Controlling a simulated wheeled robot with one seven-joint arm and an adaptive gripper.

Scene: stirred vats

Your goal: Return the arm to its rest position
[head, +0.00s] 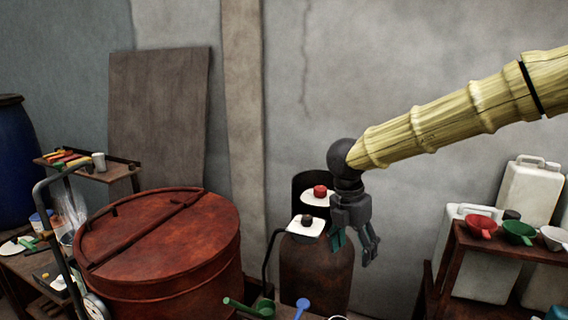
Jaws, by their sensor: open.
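My gripper (356,246) is dark grey with teal finger parts and hangs downward at the end of my bamboo-like arm, which enters from the right edge. Its fingers are apart and nothing shows between them. It is in front of the wall and overlaps the right side of a rusty brown cylinder (315,278) in the view. I cannot tell how far apart they are.
A large red lidded vat (160,235) stands at left centre. Two white plates with a red knob (320,191) and a dark knob (307,221) are left of my gripper. A shelf (510,245) at right holds coloured scoops, near white jugs (528,190).

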